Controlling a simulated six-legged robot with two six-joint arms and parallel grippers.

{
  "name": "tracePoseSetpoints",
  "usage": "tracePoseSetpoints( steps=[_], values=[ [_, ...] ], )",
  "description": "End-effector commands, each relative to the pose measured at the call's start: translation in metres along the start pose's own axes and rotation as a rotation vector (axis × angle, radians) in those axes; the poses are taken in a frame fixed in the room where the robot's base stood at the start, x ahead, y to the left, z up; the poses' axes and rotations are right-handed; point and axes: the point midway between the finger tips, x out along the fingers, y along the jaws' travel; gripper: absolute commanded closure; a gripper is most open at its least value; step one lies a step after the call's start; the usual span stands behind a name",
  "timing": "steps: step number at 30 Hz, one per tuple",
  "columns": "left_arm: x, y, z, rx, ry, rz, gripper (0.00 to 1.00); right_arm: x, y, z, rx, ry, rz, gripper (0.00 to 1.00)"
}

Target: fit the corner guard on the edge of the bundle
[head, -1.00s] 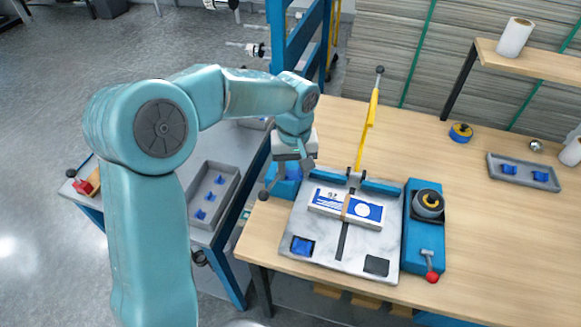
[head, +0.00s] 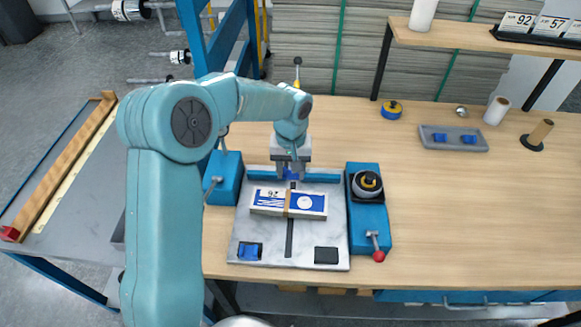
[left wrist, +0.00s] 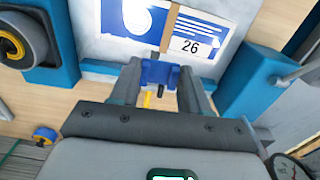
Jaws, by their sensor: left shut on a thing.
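The bundle (head: 270,209), a flat white and blue stack with a brown band round its middle, lies on the marbled board (head: 262,233). It also shows at the top of the left wrist view (left wrist: 207,27). My left gripper (head: 291,176) is just behind the bundle's far edge, pointing down. In the left wrist view its fingers are shut on a small blue corner guard (left wrist: 160,73). The guard is close to the bundle's banded edge; whether they touch I cannot tell. My right gripper is not in view.
Another blue guard (head: 249,251) lies on the board's near left corner. A grey tray (head: 455,146) holds more blue pieces at right. A blue unit with a dark roll (head: 368,184) stands right of the board. The yellow lever (head: 297,84) stands behind, partly hidden by my arm.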

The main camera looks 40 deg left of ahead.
Motion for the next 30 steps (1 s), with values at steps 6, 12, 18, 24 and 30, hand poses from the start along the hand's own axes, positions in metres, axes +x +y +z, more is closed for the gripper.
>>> tracePoseSetpoints(
  steps=[6, 12, 18, 24, 30],
  values=[
    [0.004, -0.005, 0.000, -0.001, 0.000, 0.000, 0.66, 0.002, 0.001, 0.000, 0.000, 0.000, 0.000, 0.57],
    [0.014, -0.007, 0.001, -0.004, -0.001, -0.001, 0.66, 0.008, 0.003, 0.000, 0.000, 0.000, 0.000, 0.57],
    [0.030, -0.006, 0.001, -0.004, -0.001, -0.001, 0.66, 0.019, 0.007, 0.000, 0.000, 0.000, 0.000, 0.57],
    [0.048, -0.005, 0.001, -0.003, 0.000, -0.001, 0.66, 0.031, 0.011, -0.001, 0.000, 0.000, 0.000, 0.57],
    [0.065, -0.003, 0.001, -0.001, -0.001, -0.001, 0.66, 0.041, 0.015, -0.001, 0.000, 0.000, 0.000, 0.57]
  ],
)
